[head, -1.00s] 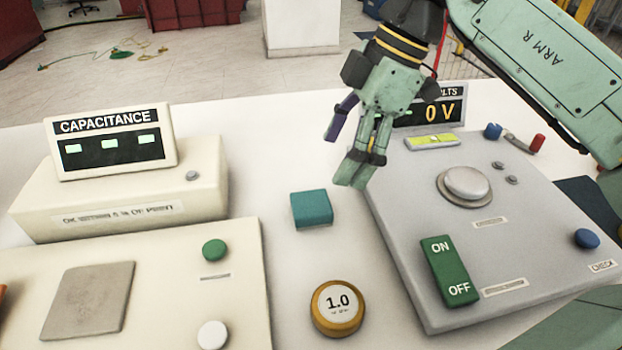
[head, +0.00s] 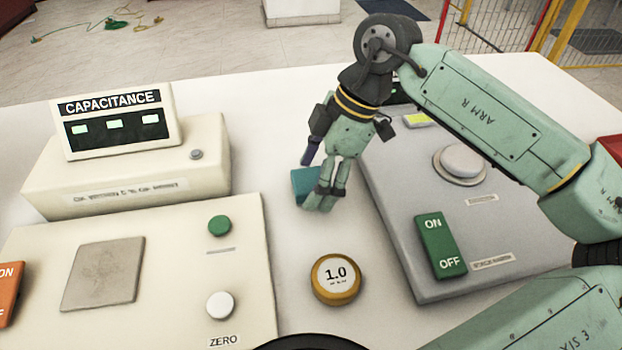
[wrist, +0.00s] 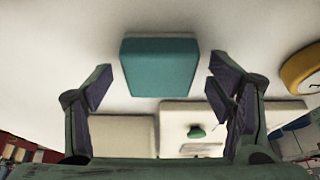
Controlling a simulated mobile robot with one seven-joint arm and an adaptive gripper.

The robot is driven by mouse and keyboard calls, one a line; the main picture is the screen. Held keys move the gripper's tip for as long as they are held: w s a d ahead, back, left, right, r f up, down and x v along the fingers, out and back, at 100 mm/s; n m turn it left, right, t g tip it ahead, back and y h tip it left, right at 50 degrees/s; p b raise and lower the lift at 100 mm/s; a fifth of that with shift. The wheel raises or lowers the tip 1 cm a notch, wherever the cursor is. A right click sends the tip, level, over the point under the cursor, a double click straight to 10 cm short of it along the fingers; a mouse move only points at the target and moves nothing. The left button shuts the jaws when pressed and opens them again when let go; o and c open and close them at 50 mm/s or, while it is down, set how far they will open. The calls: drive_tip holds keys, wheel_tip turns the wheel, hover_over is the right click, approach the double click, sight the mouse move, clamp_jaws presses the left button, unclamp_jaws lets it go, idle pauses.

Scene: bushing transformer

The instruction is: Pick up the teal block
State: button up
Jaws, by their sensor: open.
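The teal block (head: 304,184) lies on the white table between the two instrument panels. My gripper (head: 318,205) is pointed down at it and covers its right part in the head view. In the wrist view the teal block (wrist: 160,66) shows whole, ahead of the fingertips and roughly midway between them. My gripper (wrist: 158,85) is open, with its purple-padded fingers spread apart and nothing between them.
A round yellow weight marked 1.0 (head: 336,279) stands in front of the block. The capacitance unit (head: 125,180) and a cream panel (head: 180,260) are on the left. A grey panel (head: 400,215) with an ON/OFF switch (head: 442,245) is close on the right.

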sight(303, 180)
drive_tip(key=c, duration=1.3)
drive_tip(key=shift+r, duration=0.1)
drive_tip(key=shift+r+p, duration=0.4)
drive_tip(key=shift+r, duration=0.25)
wheel_tip(303, 180, up, 2)
drive_tip(key=shift+r+p, duration=0.25)
drive_tip(key=shift+p, duration=0.4)
drive_tip(key=s, duration=0.5)
drive_tip(key=s+b, duration=0.1)
drive_tip(key=s, duration=0.4)
drive_tip(key=s+a+r, duration=0.1)
drive_tip(key=s, duration=0.5)
drive_tip(key=o, duration=0.7)
drive_tip(key=shift+c, duration=0.2)
drive_tip(key=c, duration=0.5)
drive_tip(key=shift+o, duration=0.2)
